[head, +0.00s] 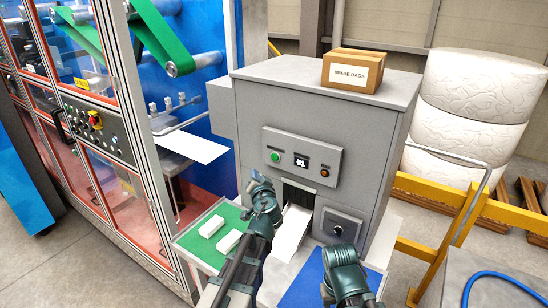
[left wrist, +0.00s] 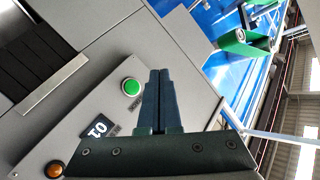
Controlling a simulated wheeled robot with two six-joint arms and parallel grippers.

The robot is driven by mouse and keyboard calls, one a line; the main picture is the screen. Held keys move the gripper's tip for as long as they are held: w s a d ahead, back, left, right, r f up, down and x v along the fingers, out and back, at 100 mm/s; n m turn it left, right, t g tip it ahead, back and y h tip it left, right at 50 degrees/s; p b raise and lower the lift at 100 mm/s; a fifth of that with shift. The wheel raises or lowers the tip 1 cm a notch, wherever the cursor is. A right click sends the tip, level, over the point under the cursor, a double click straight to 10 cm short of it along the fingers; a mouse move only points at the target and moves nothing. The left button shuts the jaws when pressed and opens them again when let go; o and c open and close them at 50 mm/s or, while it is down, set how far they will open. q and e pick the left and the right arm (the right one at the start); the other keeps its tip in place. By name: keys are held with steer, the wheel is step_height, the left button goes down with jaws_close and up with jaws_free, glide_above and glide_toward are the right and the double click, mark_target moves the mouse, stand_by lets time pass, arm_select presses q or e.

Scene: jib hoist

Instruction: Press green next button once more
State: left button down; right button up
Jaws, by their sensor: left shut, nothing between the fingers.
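The green button (head: 275,157) sits at the left of the control panel (head: 301,157) on the grey machine, left of a small display (head: 301,161) reading 01. My left gripper (head: 258,177) is in front of the machine, below and left of the green button. In the left wrist view its shut, empty fingers (left wrist: 158,74) show beside the green button (left wrist: 131,88), to its right in that picture. Whether they touch the panel cannot be told. Part of my right arm shows at the bottom; its fingers cannot be made out.
An orange button (head: 325,172) is at the panel's right; it also shows in the left wrist view (left wrist: 54,169). A box marked SPARE BAGS (head: 358,70) sits on top. A green mat (head: 190,239) with white blocks lies left, and yellow rails (head: 440,206) stand right.

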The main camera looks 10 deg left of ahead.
arm_select(q)
glide_toward(271, 156)
steer(key=shift+w+a+f, duration=0.2)
steer(key=shift+w+a, duration=0.35)
steer(key=shift+w, duration=0.15)
steer(key=shift+w+a+f, duration=0.2)
steer(key=shift+w+a, duration=0.35)
steer(key=shift+w, duration=0.15)
steer(key=shift+w+a+f, duration=0.2)
steer(key=shift+w+a, duration=0.35)
steer(key=shift+w, duration=0.1)
stand_by(0.8)
steer(key=shift+w+d, duration=0.1)
steer(key=shift+w, duration=0.25)
steer(key=shift+w+d, duration=0.2)
steer(key=shift+w, duration=0.25)
stand_by(0.7)
steer(key=shift+s+a, duration=0.3)
steer(key=shift+s, duration=0.5)
steer(key=shift+s, duration=0.1)
